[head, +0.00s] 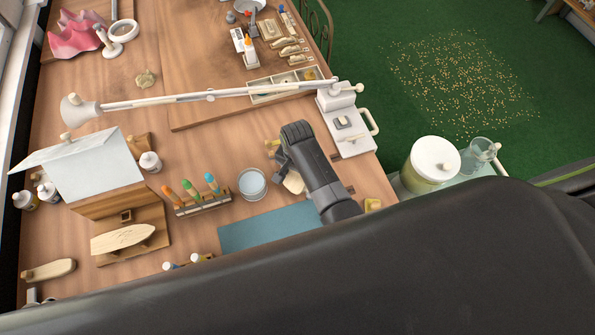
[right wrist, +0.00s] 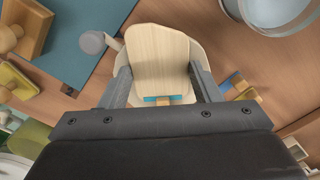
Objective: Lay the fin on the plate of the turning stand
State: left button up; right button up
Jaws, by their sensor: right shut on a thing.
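My right gripper (head: 283,162) points down over the table, just right of the glass jar. In the right wrist view the gripper (right wrist: 162,80) is shut on a flat, light wood piece with a rounded outline, which I take to be the fin (right wrist: 158,50). A blue strip shows at its near end. A wider cream rounded surface (right wrist: 198,48) shows close behind the fin; whether it is the plate of the turning stand, or touches the fin, I cannot tell. In the head view a cream piece (head: 293,183) shows beside my gripper, partly hidden by it. My left gripper is not in view.
The glass jar (head: 252,183) and a rack of coloured-handled tools (head: 202,203) stand left of the gripper. A blue mat (head: 262,231) lies nearer. A white lamp (head: 200,98) reaches across behind. A lidded canister (head: 430,163) stands right. A fish-shaped board (head: 122,239) lies at left.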

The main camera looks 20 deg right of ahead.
jog(key=o, duration=1)
jog(key=shift+w+f, duration=0.1)
jog(key=shift+f, duration=0.05)
